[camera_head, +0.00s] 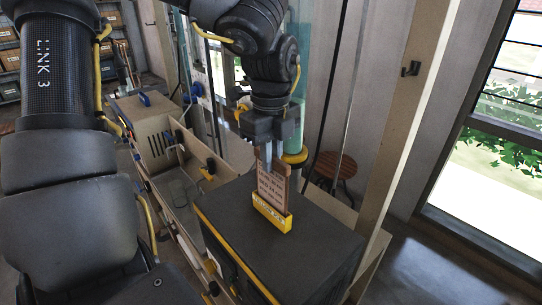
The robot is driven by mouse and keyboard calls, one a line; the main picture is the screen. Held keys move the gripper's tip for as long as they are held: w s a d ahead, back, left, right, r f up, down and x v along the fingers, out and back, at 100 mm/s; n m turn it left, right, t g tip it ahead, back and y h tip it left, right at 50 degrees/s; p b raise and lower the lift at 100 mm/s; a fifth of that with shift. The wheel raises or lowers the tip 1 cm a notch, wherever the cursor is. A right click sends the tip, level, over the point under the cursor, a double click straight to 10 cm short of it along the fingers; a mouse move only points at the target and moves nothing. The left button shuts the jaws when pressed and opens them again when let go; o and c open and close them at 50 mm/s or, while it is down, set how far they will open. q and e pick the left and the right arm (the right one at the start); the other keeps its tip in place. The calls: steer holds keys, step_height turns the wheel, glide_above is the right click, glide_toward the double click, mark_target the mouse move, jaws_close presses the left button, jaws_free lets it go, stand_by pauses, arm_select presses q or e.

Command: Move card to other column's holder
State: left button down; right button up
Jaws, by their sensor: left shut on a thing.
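A card (272,189) with lines of print on a light face and a brown edge stands upright. Its lower end is in or just behind a yellow holder (272,214); how deep it sits I cannot tell. The holder stands on the dark top of a box-like column (318,247) with yellow edges. My left gripper (270,165) comes down from above and is shut on the card's upper part. A second card holder cannot be made out. My right gripper is not in view.
A beige cabinet (146,128) with a blue handle stands behind to the left. A round wooden stool (336,166) is behind the column. A pale upright post (405,115) rises at the right, beside a window (500,150). The column top around the holder is clear.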

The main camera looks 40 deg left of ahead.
arm_select(q)
steer(key=c, duration=1.4)
jaws_free()
steer(key=shift+r, duration=0.15)
step_height(320, 180, up, 7)
steer(key=p, duration=0.5)
steer(key=shift+r, duration=0.3)
step_height(320, 180, up, 10)
steer(key=shift+a+p, duration=0.1)
steer(key=shift+p, duration=0.65)
